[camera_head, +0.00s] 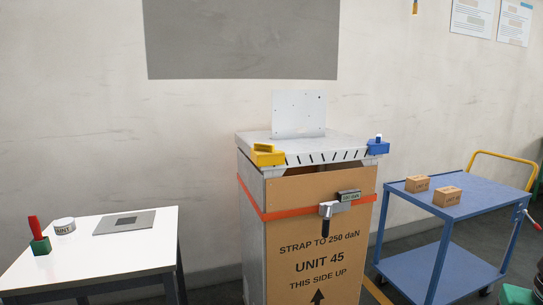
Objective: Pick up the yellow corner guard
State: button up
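The yellow corner guard (267,159) sits at the front left corner of the grey metal top (315,145) of the tall carton unit. A small yellow piece with a dark underside sticks up on it. A blue corner guard (377,148) sits at the front right corner of the same top, with a small pale knob above it. The yellow guard's back side is hidden. My gripper is not in view.
An orange strap (290,213) with a grey tensioner (335,207) crosses the carton (320,260). A metal plate (298,114) stands on top. A white table (100,255) with small items is left; a blue cart (455,203) with two small boxes is right.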

aim_at(262, 154)
jog(key=i, duration=0.9)
jog(key=u, duration=0.1)
